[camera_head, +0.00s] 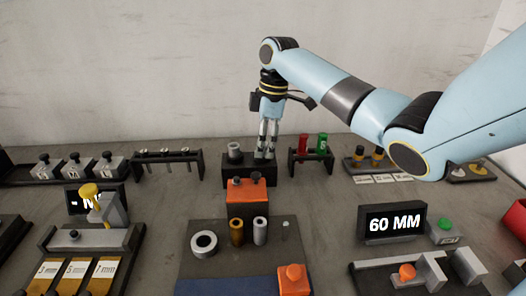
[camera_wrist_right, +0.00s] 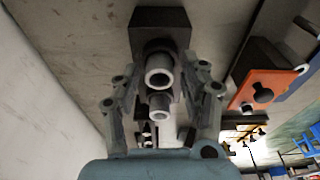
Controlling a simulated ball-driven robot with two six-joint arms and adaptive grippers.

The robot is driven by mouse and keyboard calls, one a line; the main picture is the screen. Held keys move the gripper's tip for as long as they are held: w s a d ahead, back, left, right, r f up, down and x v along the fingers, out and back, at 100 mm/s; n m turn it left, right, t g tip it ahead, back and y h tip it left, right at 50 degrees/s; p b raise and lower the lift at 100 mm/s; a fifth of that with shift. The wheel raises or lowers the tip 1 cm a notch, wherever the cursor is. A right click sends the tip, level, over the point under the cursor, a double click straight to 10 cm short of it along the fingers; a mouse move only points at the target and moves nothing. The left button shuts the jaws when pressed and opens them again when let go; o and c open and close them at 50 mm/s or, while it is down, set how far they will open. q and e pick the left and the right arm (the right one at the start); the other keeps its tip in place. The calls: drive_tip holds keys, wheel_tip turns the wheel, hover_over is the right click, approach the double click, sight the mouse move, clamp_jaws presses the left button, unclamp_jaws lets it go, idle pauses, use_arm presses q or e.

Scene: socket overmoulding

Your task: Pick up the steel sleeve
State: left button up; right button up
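A grey hollow steel sleeve (camera_wrist_right: 158,74) stands in a black block (camera_head: 248,174), open end up. In the right wrist view it lies between the two fingers of my right gripper (camera_wrist_right: 162,68), which are apart with small gaps beside it. In the head view my right gripper (camera_head: 265,154) points straight down over the right part of the block, and its fingers hide what is between them. A second steel piece (camera_head: 235,150) stands at the left of the block; a smaller ring (camera_wrist_right: 160,107) shows below the sleeve in the wrist view. My left gripper is out of view.
An orange block (camera_head: 246,193) stands close in front. A dark tray (camera_head: 218,268) holds a ring (camera_head: 203,244), a brass cylinder (camera_head: 236,231) and a steel cylinder (camera_head: 260,231). Racks stand left (camera_head: 168,155) and right (camera_head: 298,156) of the block. A display (camera_head: 392,222) reads 60 MM.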

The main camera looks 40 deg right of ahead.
drive_tip(key=c, duration=0.6)
drive_tip(key=shift+c, duration=0.2)
